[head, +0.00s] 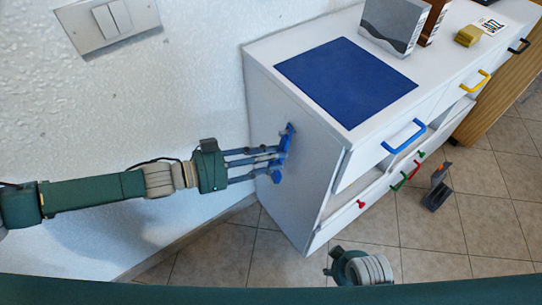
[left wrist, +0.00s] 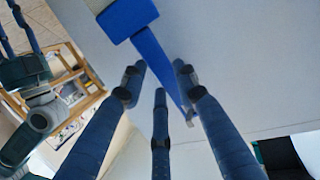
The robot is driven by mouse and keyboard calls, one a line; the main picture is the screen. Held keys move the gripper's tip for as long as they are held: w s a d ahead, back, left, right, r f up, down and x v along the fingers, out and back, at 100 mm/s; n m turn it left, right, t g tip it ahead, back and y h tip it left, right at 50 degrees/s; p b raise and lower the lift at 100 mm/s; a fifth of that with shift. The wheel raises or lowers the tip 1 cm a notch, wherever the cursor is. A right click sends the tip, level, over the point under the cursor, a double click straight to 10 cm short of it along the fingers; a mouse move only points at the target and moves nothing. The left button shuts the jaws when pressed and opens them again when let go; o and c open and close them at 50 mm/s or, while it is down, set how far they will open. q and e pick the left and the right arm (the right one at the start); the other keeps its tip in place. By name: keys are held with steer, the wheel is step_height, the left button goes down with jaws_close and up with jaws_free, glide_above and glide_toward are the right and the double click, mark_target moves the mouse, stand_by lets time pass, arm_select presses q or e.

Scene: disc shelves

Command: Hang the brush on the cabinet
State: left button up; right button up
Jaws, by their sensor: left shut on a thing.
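The blue brush (left wrist: 160,55) shows in the left wrist view, with its wide head at the top and its handle tapering down between my fingers. In the head view it is a small blue shape (head: 284,142) close against the white cabinet's left side panel (head: 300,185). My left gripper (head: 278,158) is shut on the brush beside that panel; its fingers also show in the left wrist view (left wrist: 160,95). I cannot tell whether the brush touches the panel. My right gripper (head: 343,266) shows only in part at the bottom, its fingers unclear.
A blue mat (head: 346,80) lies on the cabinet top, with a grey box (head: 393,24) and a yellow object (head: 467,36) behind it. Drawers with coloured handles face right, some pulled out. A dark grey object (head: 437,187) is by the cabinet front. A textured wall (head: 190,90) is at left.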

arm_select(q)
steer(key=o, duration=1.2)
steer(key=shift+o, duration=0.2)
steer(key=v, duration=1.2)
